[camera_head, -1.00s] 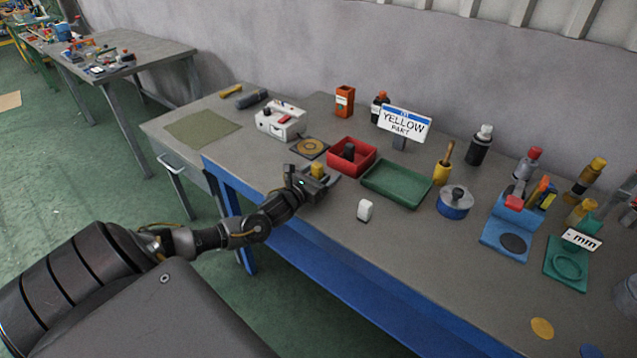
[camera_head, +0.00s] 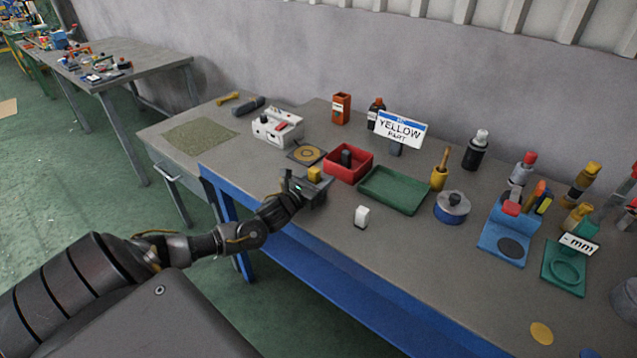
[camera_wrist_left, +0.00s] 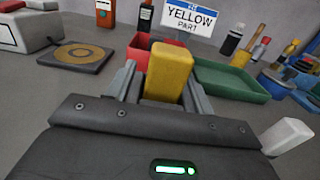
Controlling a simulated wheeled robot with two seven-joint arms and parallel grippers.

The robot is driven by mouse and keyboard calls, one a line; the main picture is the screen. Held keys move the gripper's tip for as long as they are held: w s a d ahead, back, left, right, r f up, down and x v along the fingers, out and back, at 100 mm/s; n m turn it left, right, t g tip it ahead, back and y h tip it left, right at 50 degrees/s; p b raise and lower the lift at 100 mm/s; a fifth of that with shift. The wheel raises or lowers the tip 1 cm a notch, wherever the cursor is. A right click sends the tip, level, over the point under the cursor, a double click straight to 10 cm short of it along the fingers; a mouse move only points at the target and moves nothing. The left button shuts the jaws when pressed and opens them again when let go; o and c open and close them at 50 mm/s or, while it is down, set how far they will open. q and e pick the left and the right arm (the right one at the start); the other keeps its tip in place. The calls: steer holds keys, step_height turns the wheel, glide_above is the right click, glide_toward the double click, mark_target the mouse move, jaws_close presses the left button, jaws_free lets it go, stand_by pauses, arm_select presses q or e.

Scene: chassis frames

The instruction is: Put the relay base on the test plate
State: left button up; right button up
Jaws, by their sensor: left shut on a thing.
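The relay base appears to be the yellow block (camera_head: 314,174), held upright between the fingers of my left gripper (camera_head: 318,182). In the left wrist view the yellow block (camera_wrist_left: 165,72) stands between both fingers of the left gripper (camera_wrist_left: 163,82), which is shut on it. Its lower end is hidden by the gripper body. My right gripper is out of view.
A red bin (camera_head: 364,170) with a dark part in it and a green tray (camera_head: 395,203) stand beyond and right of the gripper. A white box (camera_head: 290,128) is behind the plate. A small white block (camera_head: 361,216) stands to the right. A sign (camera_head: 400,128) reads "YELLOW PART".

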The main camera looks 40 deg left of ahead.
arm_select(q)
steer(key=shift+r, duration=0.6)
steer(key=s+r, duration=0.1)
steer(key=r, duration=0.1)
steer(key=s+d+r, duration=0.1)
steer(key=s+r, duration=0.1)
steer(key=s+r+b, duration=0.1)
steer(key=r, duration=0.1)
steer(key=shift+s+d+r, duration=0.2)
steer(key=shift+d, duration=0.15)
steer(key=s+d+r+b, duration=0.2)
steer(key=s+d+r, duration=0.1)
steer(key=s, duration=0.5)
steer(key=shift+s+d+r, duration=0.3)
steer(key=shift+s+r, duration=0.05)
steer(key=shift+r, duration=0.45)
